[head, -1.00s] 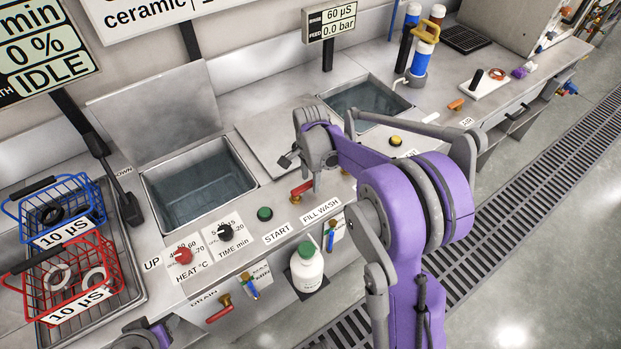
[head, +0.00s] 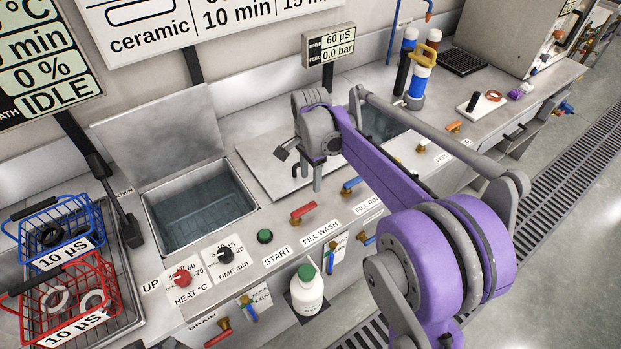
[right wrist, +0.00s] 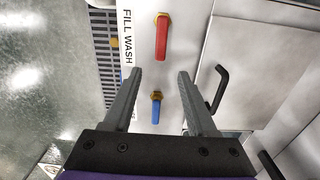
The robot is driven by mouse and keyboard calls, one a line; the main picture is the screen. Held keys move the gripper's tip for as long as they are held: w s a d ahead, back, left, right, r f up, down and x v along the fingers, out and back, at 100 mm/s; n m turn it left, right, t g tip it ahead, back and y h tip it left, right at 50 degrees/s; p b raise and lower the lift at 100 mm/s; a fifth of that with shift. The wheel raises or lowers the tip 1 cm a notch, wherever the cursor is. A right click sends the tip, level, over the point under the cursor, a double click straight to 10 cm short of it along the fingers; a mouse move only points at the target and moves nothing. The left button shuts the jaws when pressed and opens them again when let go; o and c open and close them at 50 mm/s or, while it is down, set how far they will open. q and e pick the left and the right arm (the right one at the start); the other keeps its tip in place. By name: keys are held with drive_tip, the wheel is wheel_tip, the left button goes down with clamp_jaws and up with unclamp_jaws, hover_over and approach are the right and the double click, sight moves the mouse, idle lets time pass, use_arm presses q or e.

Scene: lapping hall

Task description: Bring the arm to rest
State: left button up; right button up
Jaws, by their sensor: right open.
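My right arm is purple and grey and reaches in from the lower right of the head view. My right gripper (head: 307,172) hangs over the counter, behind the red fill-wash valve handle (head: 303,211), apart from it. In the right wrist view my right gripper (right wrist: 158,73) has its two grey fingers spread, with nothing held between them. The red handle (right wrist: 162,38) lies beyond the fingertips there, and a blue valve handle (right wrist: 156,110) shows between the fingers. My left gripper is not in view.
A filled basin (head: 200,208) with its lid raised is on the left. Blue (head: 48,232) and red (head: 66,298) wire baskets stand in a tray at far left. A white bottle (head: 307,292) with a green cap stands at the counter front. A second basin (head: 385,124) is partly hidden behind my arm.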

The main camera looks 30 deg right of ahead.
drive_tip(key=s+a+f+n+t, duration=0.1)
drive_tip(key=s+a+n+t, duration=0.1)
drive_tip(key=s+a+n, duration=0.3)
drive_tip(key=s+a+f+n+t, duration=0.2)
drive_tip(key=s+a+n, duration=0.3)
drive_tip(key=s+n, duration=0.7)
drive_tip(key=s+t, duration=0.1)
drive_tip(key=s, duration=0.3)
drive_tip(key=shift+a+f, duration=0.25)
drive_tip(key=shift+f, duration=0.05)
